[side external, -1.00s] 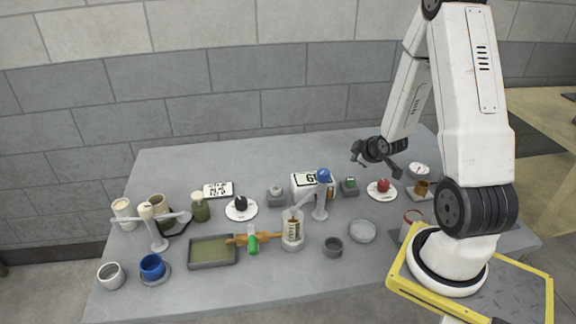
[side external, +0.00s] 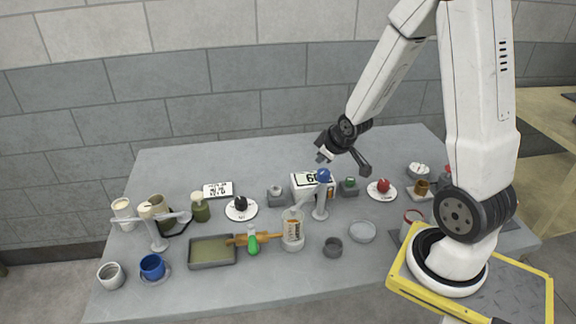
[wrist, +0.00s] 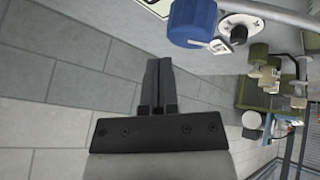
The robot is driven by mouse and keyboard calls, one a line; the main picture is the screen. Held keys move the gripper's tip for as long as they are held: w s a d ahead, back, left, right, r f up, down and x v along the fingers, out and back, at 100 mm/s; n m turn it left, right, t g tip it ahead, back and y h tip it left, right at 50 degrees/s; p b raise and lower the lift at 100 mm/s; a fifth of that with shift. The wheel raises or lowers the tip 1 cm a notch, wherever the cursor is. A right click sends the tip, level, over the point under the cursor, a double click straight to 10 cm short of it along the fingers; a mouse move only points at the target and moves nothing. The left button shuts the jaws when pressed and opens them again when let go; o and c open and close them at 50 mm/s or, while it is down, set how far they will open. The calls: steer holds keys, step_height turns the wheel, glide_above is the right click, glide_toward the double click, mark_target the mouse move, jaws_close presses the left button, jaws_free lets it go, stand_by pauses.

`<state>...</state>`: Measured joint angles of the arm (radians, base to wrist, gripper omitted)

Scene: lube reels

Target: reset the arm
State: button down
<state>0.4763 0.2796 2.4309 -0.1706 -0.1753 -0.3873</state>
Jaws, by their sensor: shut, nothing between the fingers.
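My gripper (side external: 364,170) hangs in the air above the back right part of the grey table, empty and clear of the objects below. In the wrist view its two dark fingers (wrist: 159,64) lie together, shut with nothing between them. My arm comes down from the upper right in the side view. The blue top also shows large in the wrist view (wrist: 192,20).
Cups, a shallow tray (side external: 212,262) and a branched stand (side external: 158,242) fill the left side. The table's back strip (side external: 250,150) is clear.

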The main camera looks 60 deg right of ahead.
steer(key=shift+m+g+y, duration=0.4)
steer(key=shift+g+y, duration=0.4)
steer(key=shift+y, duration=0.1)
steer(key=a+r, duration=0.1)
steer(key=a, duration=0.2)
steer(key=a+r, duration=0.1)
steer(key=a, duration=0.3)
steer(key=s+a+r, duration=0.1)
steer(key=a, duration=0.2)
steer(key=shift+a, duration=0.35)
steer(key=s+a+g+y, duration=0.1)
steer(key=s+a+g, duration=0.1)
steer(key=s+a, duration=0.3)
steer(key=shift+s+a+f, duration=0.15)
steer(key=shift+a+f, duration=0.25)
steer(key=shift+a, duration=0.4)
